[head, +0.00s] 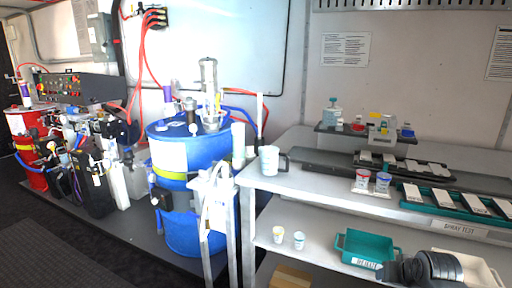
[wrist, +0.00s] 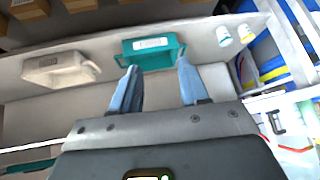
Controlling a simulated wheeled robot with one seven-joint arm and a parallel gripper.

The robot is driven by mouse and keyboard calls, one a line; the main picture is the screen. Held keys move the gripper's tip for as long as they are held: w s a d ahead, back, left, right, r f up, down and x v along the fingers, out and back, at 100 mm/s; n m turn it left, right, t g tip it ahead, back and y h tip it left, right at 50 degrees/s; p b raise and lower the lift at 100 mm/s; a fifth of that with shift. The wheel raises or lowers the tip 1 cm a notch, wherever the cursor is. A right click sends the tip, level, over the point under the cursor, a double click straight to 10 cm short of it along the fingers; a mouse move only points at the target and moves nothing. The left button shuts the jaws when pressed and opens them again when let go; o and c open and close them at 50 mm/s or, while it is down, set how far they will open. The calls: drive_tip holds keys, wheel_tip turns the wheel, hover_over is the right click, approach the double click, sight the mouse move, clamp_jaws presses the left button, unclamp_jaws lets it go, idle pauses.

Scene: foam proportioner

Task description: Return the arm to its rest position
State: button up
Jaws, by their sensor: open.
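My gripper (wrist: 158,68) shows in the wrist view with its two blue fingers spread wide and nothing between them. Its fingertips point toward the lower shelf, close in the picture to the teal tray (wrist: 150,64); I cannot tell the exact gap. In the head view, a dark grey part of my arm (head: 425,267) shows at the bottom right, in front of the lower shelf (head: 320,262). The fingers cannot be made out there.
The teal tray (head: 345,257) stands on the lower shelf, left of my arm, with two small cups (head: 278,234) further left. A cream bin (head: 460,262) is behind my arm. Above is the bench (head: 325,182) with a mug (head: 270,160) and green rack (head: 420,205). A blue drum (head: 200,225) stands left.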

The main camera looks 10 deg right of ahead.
drive_tip(key=s+a+f+t, duration=0.2)
drive_tip(key=s+a+f, duration=0.4)
drive_tip(key=s+a, duration=0.4)
drive_tip(key=s+a+n+t, duration=0.1)
drive_tip(key=s+a, duration=0.3)
drive_tip(key=s, duration=0.4)
drive_tip(key=s+a+n+t, duration=0.1)
drive_tip(key=s+a, duration=0.3)
drive_tip(key=s, duration=0.3)
drive_tip(key=s+a+r+n+t, duration=0.1)
drive_tip(key=s+r, duration=0.9)
drive_tip(key=s, duration=0.1)
drive_tip(key=s+a+r+n+t+y, duration=0.1)
drive_tip(key=s+r+t, duration=0.1)
drive_tip(key=s+r, duration=0.9)
drive_tip(key=shift+a+n+t+y, duration=0.3)
drive_tip(key=shift+a, duration=0.1)
